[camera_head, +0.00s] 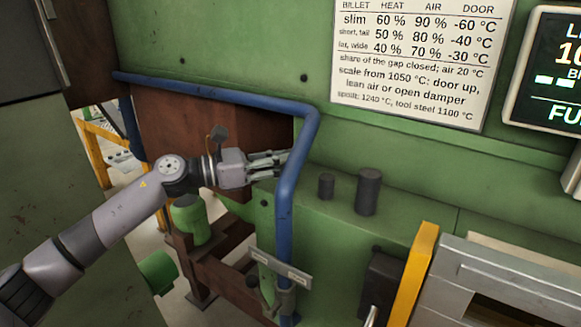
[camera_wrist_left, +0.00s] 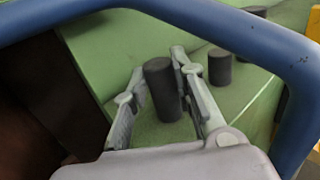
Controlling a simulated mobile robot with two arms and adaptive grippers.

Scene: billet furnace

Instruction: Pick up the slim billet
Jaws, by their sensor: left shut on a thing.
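My left gripper (camera_head: 283,163) reaches in from the left, its fingertips at the blue pipe by the green ledge. In the left wrist view, the gripper (camera_wrist_left: 158,72) is shut on a dark upright cylinder, the slim billet (camera_wrist_left: 162,92), with one finger on each side. In the head view this billet is hidden at the blue pipe. I cannot tell whether its foot touches the ledge. A short dark billet (camera_head: 326,186) and a taller dark billet (camera_head: 369,190) stand on the ledge to the right. My right gripper is not in view.
A blue pipe (camera_head: 284,210) bends down at my left fingers. A green wall carries a white sign (camera_head: 424,60) and a dark display (camera_head: 548,75). A yellow bar (camera_head: 412,275) and a grey metal frame (camera_head: 500,280) stand at the lower right. The ledge (camera_head: 420,208) is clear right of the billets.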

